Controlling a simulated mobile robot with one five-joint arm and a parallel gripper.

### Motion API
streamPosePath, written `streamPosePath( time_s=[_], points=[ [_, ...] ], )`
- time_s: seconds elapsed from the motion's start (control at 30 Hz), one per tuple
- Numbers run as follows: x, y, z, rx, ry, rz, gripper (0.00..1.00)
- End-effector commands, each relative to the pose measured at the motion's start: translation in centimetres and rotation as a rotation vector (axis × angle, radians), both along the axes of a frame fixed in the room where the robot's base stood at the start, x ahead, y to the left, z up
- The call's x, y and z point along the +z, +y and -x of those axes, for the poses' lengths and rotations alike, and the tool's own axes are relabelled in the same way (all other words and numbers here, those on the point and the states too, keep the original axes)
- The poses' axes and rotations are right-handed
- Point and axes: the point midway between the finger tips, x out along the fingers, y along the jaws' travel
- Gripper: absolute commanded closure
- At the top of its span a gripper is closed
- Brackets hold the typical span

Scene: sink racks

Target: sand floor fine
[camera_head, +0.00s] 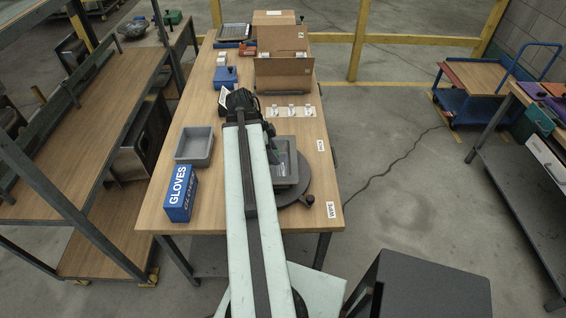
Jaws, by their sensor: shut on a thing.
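A grey metal basin-like tray (290,165) sits on a dark round turntable (322,180) on the wooden workbench, partly hidden by my arm. Its floor shows only in part, to the right of the arm. My arm reaches away over the bench. The dark end with my gripper (240,103) is beyond and left of the tray in the picture. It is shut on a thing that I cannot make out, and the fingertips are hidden. A pale board (290,112) with several small white-and-dark items lies behind the tray.
A grey open bin (195,146) and a blue GLOVES box (180,193) stand left of my arm. A blue block-like thing (225,76) and cardboard boxes (284,72) stand farther back. Wooden shelving (75,130) is at left.

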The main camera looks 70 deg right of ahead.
Motion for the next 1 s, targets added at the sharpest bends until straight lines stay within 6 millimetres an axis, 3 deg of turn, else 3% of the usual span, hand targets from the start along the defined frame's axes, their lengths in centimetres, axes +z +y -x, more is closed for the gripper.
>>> streamPosePath(
  time_s=[0.03, 0.2, 0.3, 0.57, 1.0],
  points=[
    [-3.4, -1.5, 0.0, -0.006, -0.001, 0.001, 0.97],
    [-8.4, -5.4, 0.6, -0.021, -0.003, 0.004, 0.97],
    [-8.9, -6.2, 0.9, -0.022, -0.003, 0.005, 0.97],
    [-9.1, -6.1, 1.0, -0.023, -0.003, 0.006, 0.97],
    [-14.1, -6.1, 1.0, -0.025, -0.003, 0.005, 0.97]
  ],
)
